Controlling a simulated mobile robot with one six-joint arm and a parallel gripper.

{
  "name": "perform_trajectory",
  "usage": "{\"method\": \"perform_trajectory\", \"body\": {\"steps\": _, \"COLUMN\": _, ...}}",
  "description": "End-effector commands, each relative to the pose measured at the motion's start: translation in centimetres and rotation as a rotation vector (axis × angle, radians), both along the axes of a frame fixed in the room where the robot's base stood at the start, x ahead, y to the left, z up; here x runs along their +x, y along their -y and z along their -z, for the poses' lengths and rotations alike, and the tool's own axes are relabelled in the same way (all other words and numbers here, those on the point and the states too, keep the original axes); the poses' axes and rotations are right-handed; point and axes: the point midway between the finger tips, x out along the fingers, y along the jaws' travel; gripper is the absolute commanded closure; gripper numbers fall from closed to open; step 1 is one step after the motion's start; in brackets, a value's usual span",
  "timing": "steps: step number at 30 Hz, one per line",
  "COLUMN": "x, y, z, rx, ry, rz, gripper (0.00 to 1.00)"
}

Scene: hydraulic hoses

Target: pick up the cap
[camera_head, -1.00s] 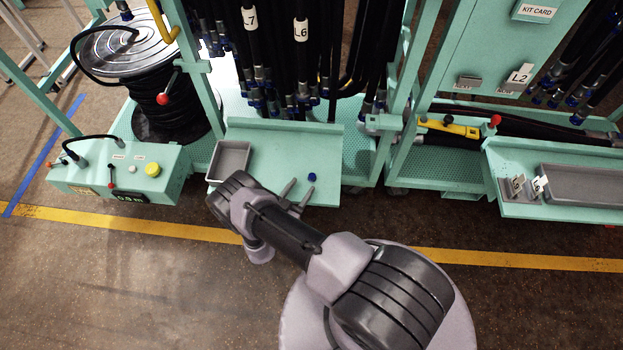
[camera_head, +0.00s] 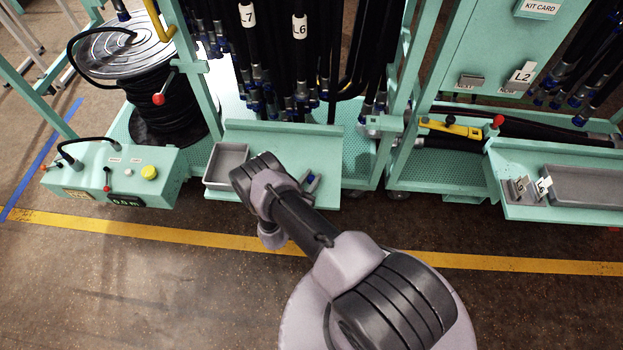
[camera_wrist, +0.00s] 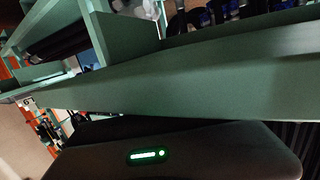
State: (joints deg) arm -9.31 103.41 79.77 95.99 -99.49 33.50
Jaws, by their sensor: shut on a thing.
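The blue cap (camera_head: 310,179) is at the right part of the teal tray shelf below the hanging hoses, in the head view. My gripper (camera_head: 312,183) is at the cap, with its fingers shut on it, over the shelf. The fingers cover part of the cap, and whether it still touches the shelf is hard to tell. The wrist view shows a teal shelf edge (camera_wrist: 200,85) and a dark housing with a green light; the cap and the fingertips do not show there.
A grey bin (camera_head: 226,165) stands on the shelf (camera_head: 262,133) left of my gripper. Hoses labelled L6 (camera_head: 299,70) hang behind. A control box (camera_head: 115,176) and hose reel (camera_head: 165,110) are at left. Another shelf with a grey tray (camera_head: 590,184) is at right. The front floor is clear.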

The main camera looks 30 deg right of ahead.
Motion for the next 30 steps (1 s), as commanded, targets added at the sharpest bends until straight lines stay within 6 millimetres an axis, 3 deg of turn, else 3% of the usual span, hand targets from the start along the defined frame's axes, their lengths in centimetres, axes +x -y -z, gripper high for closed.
{"method": "perform_trajectory", "body": {"steps": 9, "x": 0.0, "y": 0.0, "z": -0.4, "rx": 0.0, "ry": 0.0, "rz": 0.0, "gripper": 1.0}}
{"method": "perform_trajectory", "body": {"steps": 17, "x": 0.0, "y": 0.0, "z": -4.1, "rx": 0.0, "ry": 0.001, "rz": 0.001, "gripper": 1.0}}
{"method": "perform_trajectory", "body": {"steps": 23, "x": -4.2, "y": -1.5, "z": -4.3, "rx": -0.001, "ry": -0.005, "rz": -0.003, "gripper": 1.0}}
{"method": "perform_trajectory", "body": {"steps": 30, "x": -11.1, "y": -3.9, "z": -5.0, "rx": -0.002, "ry": -0.005, "rz": -0.006, "gripper": 1.0}}
